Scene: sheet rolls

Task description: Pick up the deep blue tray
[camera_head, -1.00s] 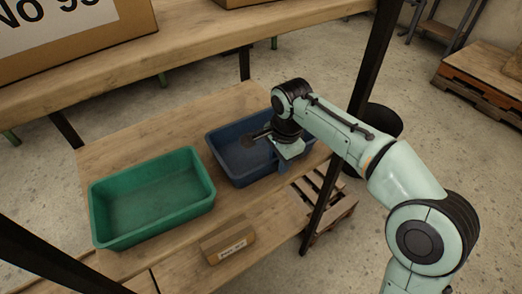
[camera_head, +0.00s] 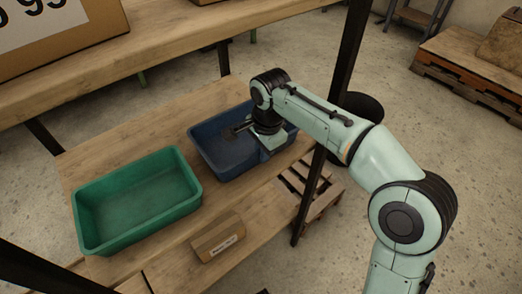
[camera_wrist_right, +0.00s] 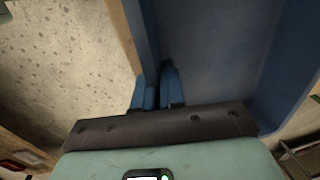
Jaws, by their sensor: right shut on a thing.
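The deep blue tray (camera_head: 213,158) stands on the wooden shelf, right of the green tray, in the head view. My right gripper (camera_head: 270,150) is at its near right side, and my wrist hides part of the rim. In the right wrist view, the two blue fingers of my right gripper (camera_wrist_right: 157,92) are on either side of the tray's wall (camera_wrist_right: 146,35), shut on it. I cannot tell any gap between tray and shelf. My left gripper is not in view.
A green tray (camera_head: 135,205) stands to the left on the shelf. A small labelled cardboard box (camera_head: 218,238) lies in front. A dark shelf post (camera_head: 330,120) stands close to my right arm. An upper shelf board (camera_head: 170,50) with a large box runs behind.

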